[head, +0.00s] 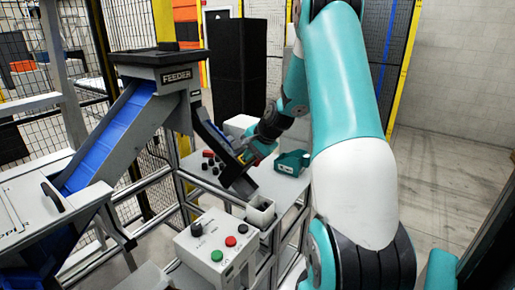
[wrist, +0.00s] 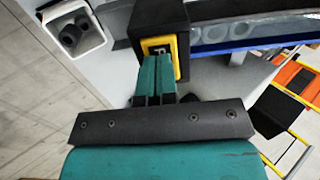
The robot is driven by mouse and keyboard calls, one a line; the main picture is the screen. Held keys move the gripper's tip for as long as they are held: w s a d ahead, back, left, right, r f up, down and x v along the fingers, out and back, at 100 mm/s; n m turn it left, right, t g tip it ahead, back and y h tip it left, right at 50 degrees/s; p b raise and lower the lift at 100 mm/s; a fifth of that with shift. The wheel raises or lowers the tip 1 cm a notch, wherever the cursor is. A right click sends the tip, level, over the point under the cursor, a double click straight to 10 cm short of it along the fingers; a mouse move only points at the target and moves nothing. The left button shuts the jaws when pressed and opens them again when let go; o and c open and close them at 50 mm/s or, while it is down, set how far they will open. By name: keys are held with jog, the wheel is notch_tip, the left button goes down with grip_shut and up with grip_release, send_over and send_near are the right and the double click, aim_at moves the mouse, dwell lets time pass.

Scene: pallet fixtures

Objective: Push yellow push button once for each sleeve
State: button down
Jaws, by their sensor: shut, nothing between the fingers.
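In the wrist view my gripper (wrist: 156,62) is shut, with its teal fingers together and nothing between them. The fingertips are at the yellow push button (wrist: 161,46), a yellow-framed unit on a dark box, and overlap its face; I cannot tell whether they touch or press it. Dark sleeves (wrist: 71,35) lie in a white square bin (wrist: 97,42) at the upper left. Round grey pieces (wrist: 207,32) show in the chute at upper right; I cannot tell if they are sleeves.
The feeder (head: 178,76) with its blue ramp stands at left. The bin (head: 260,214) sits below the chute's end. A control box (head: 218,247) with green, red and black buttons is in front. Dark pieces (head: 209,160) and a teal object (head: 291,162) are on the table.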

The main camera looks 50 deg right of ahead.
jog(key=shift+a+f, duration=0.1)
jog(key=shift+f, duration=0.25)
dwell(0.4)
jog(key=v, duration=1.4)
jog(key=shift+r, duration=0.35)
dwell(0.6)
